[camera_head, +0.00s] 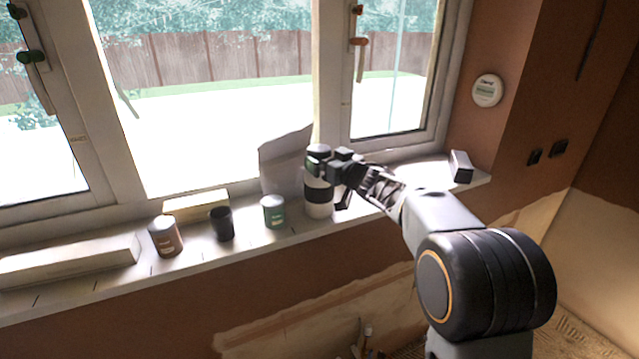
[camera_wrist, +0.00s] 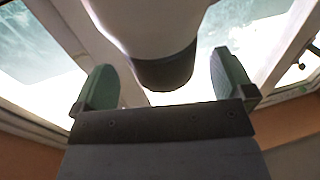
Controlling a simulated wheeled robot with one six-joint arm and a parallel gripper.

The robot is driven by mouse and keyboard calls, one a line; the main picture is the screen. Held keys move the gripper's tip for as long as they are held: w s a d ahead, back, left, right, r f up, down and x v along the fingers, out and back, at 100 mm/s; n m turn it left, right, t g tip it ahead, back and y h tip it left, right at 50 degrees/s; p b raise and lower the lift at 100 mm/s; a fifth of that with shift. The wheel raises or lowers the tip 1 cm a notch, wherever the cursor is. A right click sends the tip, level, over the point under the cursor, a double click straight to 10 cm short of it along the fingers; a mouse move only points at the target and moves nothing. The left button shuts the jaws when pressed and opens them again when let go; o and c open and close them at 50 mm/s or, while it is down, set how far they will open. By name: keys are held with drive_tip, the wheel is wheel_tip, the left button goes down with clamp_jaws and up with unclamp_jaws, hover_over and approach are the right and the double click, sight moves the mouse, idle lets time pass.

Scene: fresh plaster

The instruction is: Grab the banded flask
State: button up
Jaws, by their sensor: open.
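My gripper (camera_wrist: 168,85) is open there, with a gap visible on each side of the flask.
On the sill (camera_head: 200,256) left of the flask stand a teal tin (camera_head: 274,212), a black cup (camera_head: 222,223) and a brown tin (camera_head: 165,237). A yellowish box (camera_head: 196,205) lies behind them. A long pale box (camera_head: 68,264) lies far left. A small box (camera_head: 461,166) stands right.

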drive_tip(key=shift+p+x, duration=0.35)
drive_tip(key=shift+x, duration=1.3)
drive_tip(key=shift+a, duration=0.1)
drive_tip(key=shift+c, duration=0.3)
drive_tip(key=c, duration=1.7)
drive_tip(key=shift+r, duration=0.1)
